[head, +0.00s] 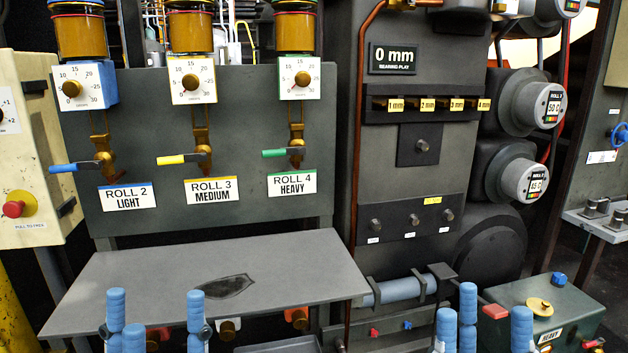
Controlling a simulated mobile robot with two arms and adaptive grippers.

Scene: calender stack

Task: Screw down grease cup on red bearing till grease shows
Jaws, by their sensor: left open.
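No clearly red bearing with a grease cup can be made out in the head view. Small brass cup-like parts (227,329) show under the front edge of the grey shelf, some beside orange-red pieces (297,316); they are partly hidden. My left gripper (157,303) is at the bottom left, blue fingers upright and spread, with nothing between them, in front of the shelf. My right gripper (490,303) is at the bottom right, blue fingers upright and apart, seemingly empty, in front of the green box.
A grey shelf (110,290) with a dark stain spans the left. Above it is a panel (245,120) with three valves. A green box (575,315) with a brass cap (540,307) stands at right. Round grey housings (515,105) with temperature readouts stick out behind.

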